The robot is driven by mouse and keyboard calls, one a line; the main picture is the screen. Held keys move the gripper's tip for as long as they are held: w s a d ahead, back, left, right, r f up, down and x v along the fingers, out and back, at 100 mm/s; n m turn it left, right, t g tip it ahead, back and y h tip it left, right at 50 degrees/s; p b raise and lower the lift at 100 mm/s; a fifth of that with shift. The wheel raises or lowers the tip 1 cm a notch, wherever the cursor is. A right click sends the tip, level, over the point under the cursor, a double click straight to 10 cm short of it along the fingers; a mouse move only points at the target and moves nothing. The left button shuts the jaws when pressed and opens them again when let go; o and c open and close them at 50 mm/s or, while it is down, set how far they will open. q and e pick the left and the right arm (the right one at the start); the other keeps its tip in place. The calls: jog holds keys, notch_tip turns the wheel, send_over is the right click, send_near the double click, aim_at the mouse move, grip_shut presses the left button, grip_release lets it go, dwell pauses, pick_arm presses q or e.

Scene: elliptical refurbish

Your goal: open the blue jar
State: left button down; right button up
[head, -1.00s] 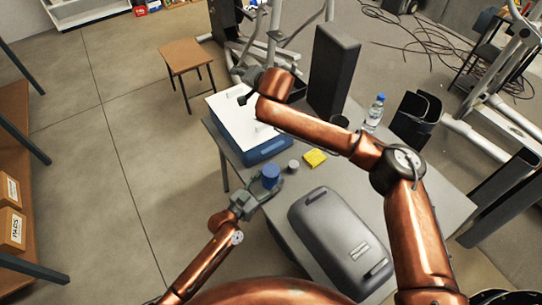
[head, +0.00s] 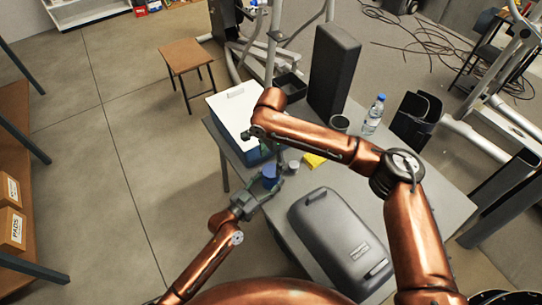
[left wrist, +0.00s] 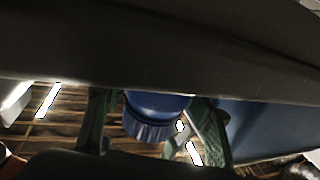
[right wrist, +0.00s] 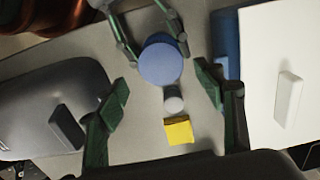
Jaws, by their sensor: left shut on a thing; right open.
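The blue jar (head: 270,172) is upright at the left edge of the table. In the right wrist view its round blue lid (right wrist: 160,63) faces my camera; in the left wrist view its ribbed blue side (left wrist: 152,118) shows between the fingers. My left gripper (head: 268,184) is shut around the jar's body from the near side. My right gripper (head: 271,152) is above the jar and slightly beyond it, its fingers spread and empty. In the right wrist view these fingers (right wrist: 163,80) stand wide on either side of the lid, apart from it.
A small grey cylinder (right wrist: 173,100) and a yellow sponge (right wrist: 178,132) sit close to the jar. A blue box with a white top (head: 238,108) lies behind, a grey case (head: 338,240) in front.

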aim_at(271, 170)
jog(key=shift+f, duration=3)
jog(key=shift+c, duration=0.6)
